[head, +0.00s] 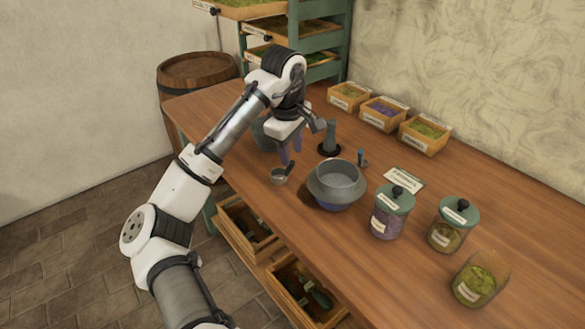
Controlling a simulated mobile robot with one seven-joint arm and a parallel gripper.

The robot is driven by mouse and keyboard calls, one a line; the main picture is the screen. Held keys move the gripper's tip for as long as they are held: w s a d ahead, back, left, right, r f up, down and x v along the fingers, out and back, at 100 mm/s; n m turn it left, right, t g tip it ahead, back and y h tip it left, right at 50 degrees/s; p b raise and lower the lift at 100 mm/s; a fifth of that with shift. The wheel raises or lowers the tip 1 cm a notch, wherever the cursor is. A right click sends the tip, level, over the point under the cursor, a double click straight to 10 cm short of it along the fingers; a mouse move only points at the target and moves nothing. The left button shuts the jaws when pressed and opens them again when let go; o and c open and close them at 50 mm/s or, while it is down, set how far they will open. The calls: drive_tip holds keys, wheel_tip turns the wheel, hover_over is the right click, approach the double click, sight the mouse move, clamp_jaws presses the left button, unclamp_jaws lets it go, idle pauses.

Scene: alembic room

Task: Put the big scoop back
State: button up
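A grey metal scoop (279,177) with a short dark handle sits on the wooden table near its front edge. It looks like the bigger of two scoops. A smaller scoop with a blue handle (361,155) is farther right, behind the large bowl. My gripper (291,157) points down just above and behind the grey scoop's handle. Its two fingers look apart, with nothing seen between them. Whether a fingertip touches the handle cannot be told.
A grey bowl (337,186) stands right of the scoop. A dark upright object (329,139) is behind it. Lidded jars (392,211) and an open jar (474,284) stand at right. Labelled boxes (425,137) line the wall. Open drawers (303,290) jut out below the table.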

wheel_tip(320, 180, up, 3)
drive_tip(key=shift+s+a+f, duration=0.1)
drive_tip(key=shift+s, duration=0.05)
